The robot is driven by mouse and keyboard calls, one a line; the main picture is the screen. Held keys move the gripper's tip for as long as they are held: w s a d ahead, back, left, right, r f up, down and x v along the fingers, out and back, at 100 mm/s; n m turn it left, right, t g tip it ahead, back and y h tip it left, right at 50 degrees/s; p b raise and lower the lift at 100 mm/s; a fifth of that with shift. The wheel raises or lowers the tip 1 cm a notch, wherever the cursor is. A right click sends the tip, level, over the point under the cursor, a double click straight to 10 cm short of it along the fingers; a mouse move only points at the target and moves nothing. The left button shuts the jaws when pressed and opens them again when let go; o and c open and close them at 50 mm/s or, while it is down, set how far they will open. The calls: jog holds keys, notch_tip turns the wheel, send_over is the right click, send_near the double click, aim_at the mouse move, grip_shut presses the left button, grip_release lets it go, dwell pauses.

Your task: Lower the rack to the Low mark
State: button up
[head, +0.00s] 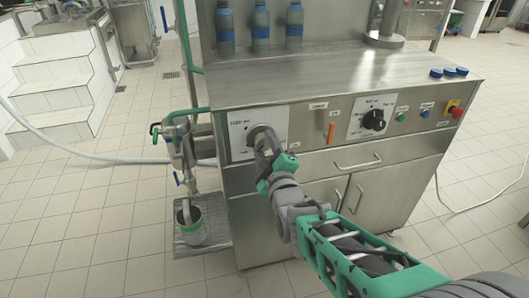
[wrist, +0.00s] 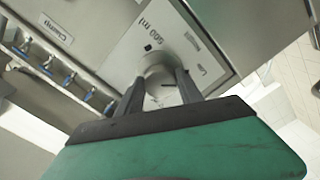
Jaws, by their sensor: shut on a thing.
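A steel filling machine (head: 330,108) stands before me. On its left front is a white dial plate (head: 238,125) with a round knob (head: 258,133). My gripper (head: 268,150) is shut on this knob. In the wrist view both fingers (wrist: 160,88) lie on either side of the knob (wrist: 157,64), and the plate (wrist: 130,50) reads "500 ml", with a second short label that looks like "Low". The fingers hide part of the knob, so its setting is unclear. I cannot pick out a rack or its height mark with certainty.
An orange lever (head: 331,132), a black dial (head: 374,119) and coloured buttons (head: 425,112) sit to the right. Three bottles (head: 260,27) stand on top. At left, a green-handled valve (head: 155,131) is above a bucket (head: 192,228). Tiled floor is open around.

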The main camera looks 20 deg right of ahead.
jog(key=shift+f+n+b, duration=0.1)
jog(key=shift+n+b, duration=0.25)
jog(key=shift+n, duration=0.25)
jog(key=o, duration=1.3)
jog(key=shift+o, duration=0.2)
